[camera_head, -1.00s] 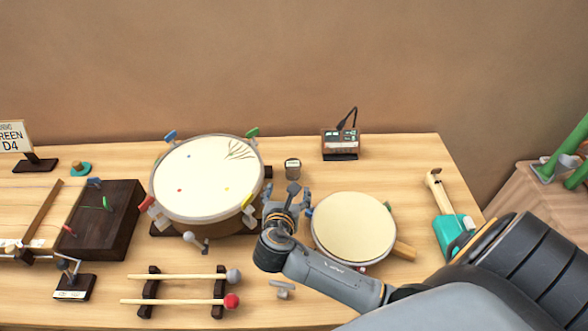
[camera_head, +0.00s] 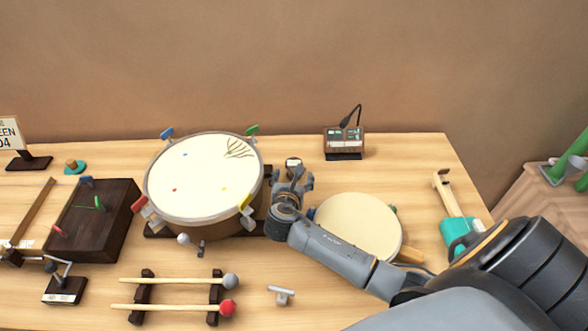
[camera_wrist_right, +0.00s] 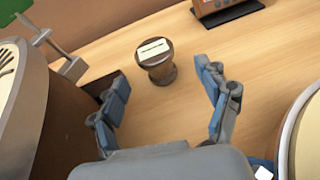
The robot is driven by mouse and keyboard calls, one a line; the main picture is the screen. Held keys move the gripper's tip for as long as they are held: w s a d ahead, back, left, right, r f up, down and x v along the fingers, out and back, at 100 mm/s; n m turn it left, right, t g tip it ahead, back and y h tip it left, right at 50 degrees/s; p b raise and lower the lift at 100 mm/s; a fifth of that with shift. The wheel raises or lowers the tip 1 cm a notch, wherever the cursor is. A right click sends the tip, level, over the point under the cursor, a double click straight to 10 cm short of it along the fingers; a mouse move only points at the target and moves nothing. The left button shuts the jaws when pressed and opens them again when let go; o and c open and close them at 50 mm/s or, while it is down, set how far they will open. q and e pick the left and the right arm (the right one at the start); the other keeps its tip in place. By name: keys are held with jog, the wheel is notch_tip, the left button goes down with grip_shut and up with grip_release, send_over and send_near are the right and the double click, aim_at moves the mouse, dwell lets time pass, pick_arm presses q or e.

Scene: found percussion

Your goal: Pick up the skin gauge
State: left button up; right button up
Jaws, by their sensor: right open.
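The likely skin gauge, a small dark round canister (camera_head: 293,162) with a pale label on top, stands upright on the table between the big drum and the box with a display. In the right wrist view the canister (camera_wrist_right: 157,66) stands just beyond and between my open fingers, apart from both. My right gripper (camera_head: 291,180) is open and empty on the near side of it, partly covering its lower part in the head view. The gripper's two fingers also show in the right wrist view (camera_wrist_right: 165,95). My left gripper is not in view.
The big drum (camera_head: 204,177) with coloured clamps is close on the left. A round pale pad (camera_head: 360,225) is close on the right, partly behind my right arm. The display box (camera_head: 344,141) stands behind to the right. Mallets (camera_head: 175,282) lie on a rack in front.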

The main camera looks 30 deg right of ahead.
jog(key=x, duration=0.4)
jog(key=shift+w+f, duration=0.2)
jog(key=shift+w, duration=0.2)
jog(key=shift+r, duration=0.1)
jog(key=c, duration=1.5)
